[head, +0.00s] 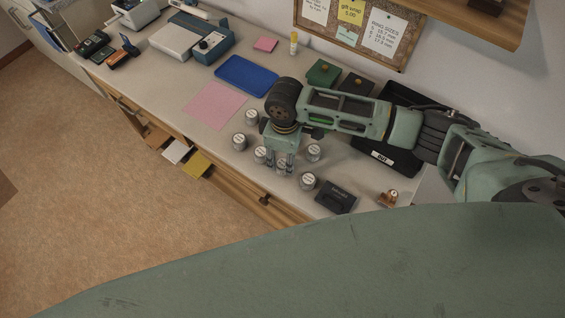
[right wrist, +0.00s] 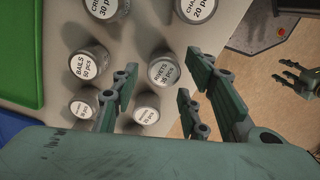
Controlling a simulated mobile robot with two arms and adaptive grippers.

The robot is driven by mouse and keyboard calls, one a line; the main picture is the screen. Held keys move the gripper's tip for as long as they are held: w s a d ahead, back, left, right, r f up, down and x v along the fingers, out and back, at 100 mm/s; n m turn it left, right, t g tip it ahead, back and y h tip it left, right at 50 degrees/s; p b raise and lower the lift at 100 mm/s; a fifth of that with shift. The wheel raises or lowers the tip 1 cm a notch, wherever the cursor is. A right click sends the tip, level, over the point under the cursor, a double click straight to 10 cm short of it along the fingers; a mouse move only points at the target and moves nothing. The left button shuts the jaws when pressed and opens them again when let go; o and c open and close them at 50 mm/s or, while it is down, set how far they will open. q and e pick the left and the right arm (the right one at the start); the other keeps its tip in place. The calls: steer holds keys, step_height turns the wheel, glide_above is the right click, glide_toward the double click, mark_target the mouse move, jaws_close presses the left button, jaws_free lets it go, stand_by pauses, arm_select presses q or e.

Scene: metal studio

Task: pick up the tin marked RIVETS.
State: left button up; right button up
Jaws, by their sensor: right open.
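The tin marked RIVETS (right wrist: 162,72) is a small round tin with a white lid label, standing upright on the bench in the right wrist view. My right gripper (right wrist: 163,82) is open, its fingers on either side of that tin with gaps visible. In the head view my right gripper (head: 279,164) points down among the tins, and a tin (head: 281,168), apparently the RIVETS one, shows between its fingers. Part of my left gripper (right wrist: 297,77) seems to show at the right wrist view's right edge; its jaw state is unclear.
Similar tins stand close around: BAILS (right wrist: 88,65), one marked 20 pcs (right wrist: 198,9), and others. A black box (head: 336,197) lies to the right, a blue tray (head: 246,76) and pink sheet (head: 214,104) to the left. The bench front edge is near, with open drawers below.

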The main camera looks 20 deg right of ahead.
mark_target(284, 160)
steer(key=f, duration=0.3)
steer(key=shift+w+f+p, duration=0.2)
steer(key=shift+f+p, duration=0.1)
steer(key=shift+f, duration=0.2)
steer(key=c, duration=0.9)
jaws_close()
arm_select(q)
steer(key=shift+w+r, duration=0.45)
steer(key=shift+r, duration=0.05)
steer(key=shift+w, duration=0.1)
